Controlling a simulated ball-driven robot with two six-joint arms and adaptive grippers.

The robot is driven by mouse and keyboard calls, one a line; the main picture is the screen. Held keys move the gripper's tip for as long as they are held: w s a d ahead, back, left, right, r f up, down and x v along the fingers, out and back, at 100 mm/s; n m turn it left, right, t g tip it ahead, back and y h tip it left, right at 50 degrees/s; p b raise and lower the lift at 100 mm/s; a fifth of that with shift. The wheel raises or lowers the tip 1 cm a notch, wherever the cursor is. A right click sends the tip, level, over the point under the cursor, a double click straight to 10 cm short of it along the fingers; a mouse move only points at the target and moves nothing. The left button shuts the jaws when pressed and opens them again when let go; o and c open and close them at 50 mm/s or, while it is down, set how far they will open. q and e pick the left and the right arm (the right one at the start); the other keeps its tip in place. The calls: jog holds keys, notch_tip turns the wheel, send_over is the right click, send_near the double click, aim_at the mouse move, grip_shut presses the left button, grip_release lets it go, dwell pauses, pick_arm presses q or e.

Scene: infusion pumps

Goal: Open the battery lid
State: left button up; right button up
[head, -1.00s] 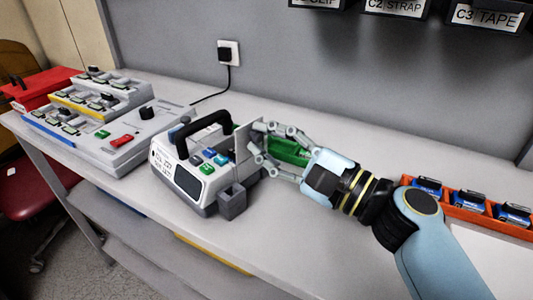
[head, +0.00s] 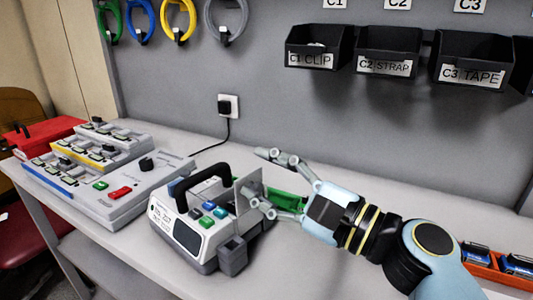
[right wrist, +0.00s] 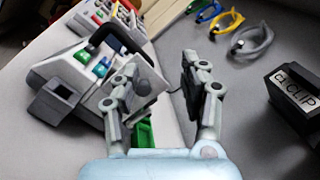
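The white infusion pump (head: 185,232) stands on the bench in the head view, with a black carry handle and coloured buttons. A thin light-grey panel (head: 243,190), which looks like the battery lid, stands upright at the pump's right side. A green part (head: 284,199) shows beside it, partly hidden by my fingers; it also shows in the right wrist view (right wrist: 143,134). My right gripper (head: 257,175) is open, its lower finger close to the panel and its upper finger apart behind. I cannot tell whether the lower finger touches. My left gripper is out of view.
A grey charger station (head: 125,195) and a red toolbox (head: 45,135) stand to the left. An orange tray (head: 482,268) with blue batteries lies at the right. A grey block (head: 232,256) juts from the pump's front corner. Black bins (head: 388,62) hang on the wall.

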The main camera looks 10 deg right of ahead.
notch_tip(320, 180, up, 6)
jog(key=shift+r, duration=0.1)
jog(key=s+d+f+m+h+p, duration=0.2)
jog(key=s+d+f+m+p, duration=0.2)
jog(key=s+d+f+m, duration=0.55)
jog(key=w+a+m+p, duration=0.1)
jog(key=w+a, duration=0.8)
jog(key=shift+w+f+p, duration=0.2)
jog(key=shift+p, duration=0.2)
jog(key=shift+m, duration=0.25)
jog(key=shift+c, duration=0.4)
